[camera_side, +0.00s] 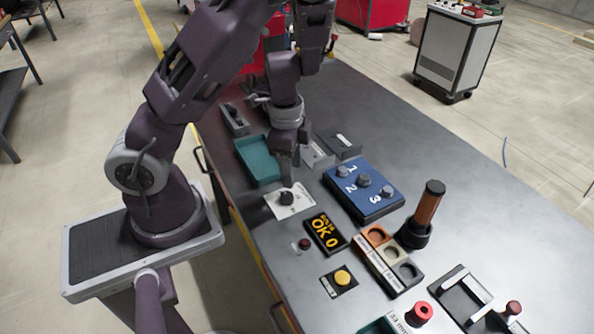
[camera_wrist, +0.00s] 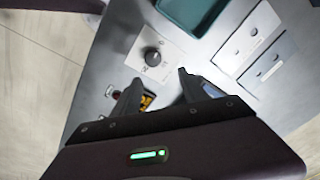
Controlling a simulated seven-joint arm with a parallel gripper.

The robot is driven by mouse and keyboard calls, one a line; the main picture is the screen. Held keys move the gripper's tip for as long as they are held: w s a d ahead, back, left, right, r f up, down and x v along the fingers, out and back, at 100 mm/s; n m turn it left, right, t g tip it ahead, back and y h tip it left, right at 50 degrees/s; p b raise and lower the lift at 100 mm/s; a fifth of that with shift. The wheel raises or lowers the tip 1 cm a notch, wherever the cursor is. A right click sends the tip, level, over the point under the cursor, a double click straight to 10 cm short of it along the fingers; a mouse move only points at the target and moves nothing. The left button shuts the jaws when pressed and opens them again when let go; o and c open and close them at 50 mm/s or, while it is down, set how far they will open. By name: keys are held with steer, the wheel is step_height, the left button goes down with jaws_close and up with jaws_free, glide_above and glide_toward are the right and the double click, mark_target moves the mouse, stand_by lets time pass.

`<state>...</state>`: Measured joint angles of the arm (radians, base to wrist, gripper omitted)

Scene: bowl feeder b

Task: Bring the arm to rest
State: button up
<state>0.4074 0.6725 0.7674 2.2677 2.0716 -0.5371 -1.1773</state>
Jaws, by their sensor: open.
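My gripper (camera_side: 287,170) points down above the workbench (camera_side: 445,220), over a white plate (camera_side: 302,207) with a dark knob (camera_side: 287,197). In the wrist view my gripper (camera_wrist: 160,84) has its two dark fingers apart, with nothing between them. The knob (camera_wrist: 153,57) on its white plate (camera_wrist: 170,66) lies beyond the fingertips there. How far the fingertips are from the knob is hard to tell in the side view.
Around it on the bench are a teal tray (camera_side: 247,148), a blue block with numbered knobs (camera_side: 345,197), a display reading OK 0 (camera_side: 326,233), a yellow button (camera_side: 342,278), a three-colour block (camera_side: 375,236) and an upright brown cylinder in a black holder (camera_side: 427,205).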

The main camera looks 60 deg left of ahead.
steer(key=w+r+n+t+y, duration=0.1)
steer(key=w+r+n+t, duration=0.25)
steer(key=r, duration=0.45)
steer(key=w+r+n+t+y, duration=0.2)
steer(key=w+r+t, duration=0.15)
steer(key=r, duration=0.35)
steer(key=s+d+r+n+g+h, duration=0.1)
steer(key=s+d+r, duration=0.2)
steer(key=s, duration=0.6)
steer(key=s+d+r+n+g+h, duration=0.1)
steer(key=s+d+r, duration=0.3)
steer(key=s+d, duration=0.4)
steer(key=shift+s+r+n+h, duration=0.2)
steer(key=shift+s+n+h, duration=0.35)
steer(key=shift+s, duration=0.7)
